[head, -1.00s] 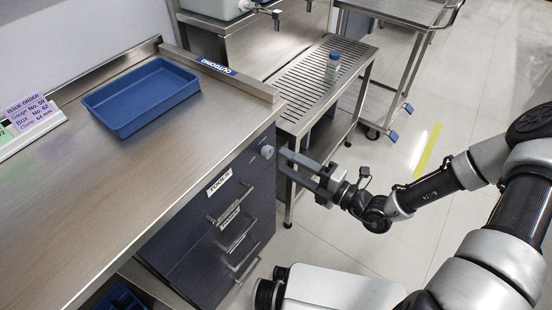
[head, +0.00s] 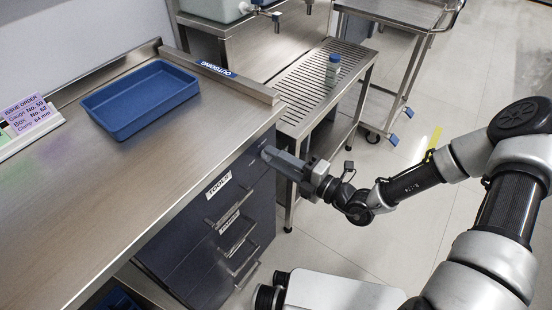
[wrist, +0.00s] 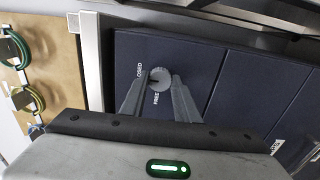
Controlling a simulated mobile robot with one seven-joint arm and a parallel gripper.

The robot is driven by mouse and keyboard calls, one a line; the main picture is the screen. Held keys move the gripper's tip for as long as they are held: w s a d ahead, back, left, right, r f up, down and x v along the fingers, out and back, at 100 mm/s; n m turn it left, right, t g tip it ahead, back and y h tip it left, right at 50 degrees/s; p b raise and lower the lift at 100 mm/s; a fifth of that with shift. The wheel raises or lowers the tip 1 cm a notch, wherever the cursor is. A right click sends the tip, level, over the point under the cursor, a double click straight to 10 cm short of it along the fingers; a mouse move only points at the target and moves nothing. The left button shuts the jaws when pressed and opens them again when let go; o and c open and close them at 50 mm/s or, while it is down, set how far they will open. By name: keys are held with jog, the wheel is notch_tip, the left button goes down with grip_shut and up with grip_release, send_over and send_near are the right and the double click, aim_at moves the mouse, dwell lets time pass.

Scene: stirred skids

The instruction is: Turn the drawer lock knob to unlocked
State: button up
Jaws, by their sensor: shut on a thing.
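The drawer lock knob (wrist: 160,77) is a small round grey knob on the dark front of the drawer unit (head: 190,258). Lettering beside it in the wrist view reads "OSED", partly cut off, and "FREE". A dark mark shows on the knob's face; I cannot tell surely which word it points at. My gripper (head: 269,154) is at the upper right of the drawer front and is shut on the knob, with one finger on each side in the wrist view (wrist: 160,86). In the head view the gripper hides most of the knob.
A steel worktop (head: 110,185) above the drawers holds a blue tray (head: 140,118) and an issue order card (head: 27,112). Open floor lies to the right.

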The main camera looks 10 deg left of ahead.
jog(key=shift+r+p, duration=0.1)
jog(key=shift+p, duration=0.25)
jog(key=n+p, duration=0.9)
jog(key=n, duration=0.8)
jog(key=shift+n+p, duration=0.3)
jog(key=shift+n, duration=0.1)
dwell(0.3)
jog(key=o, duration=1)
jog(key=shift+o, duration=0.2)
jog(key=shift+s+d, duration=0.1)
jog(key=shift+d, duration=0.05)
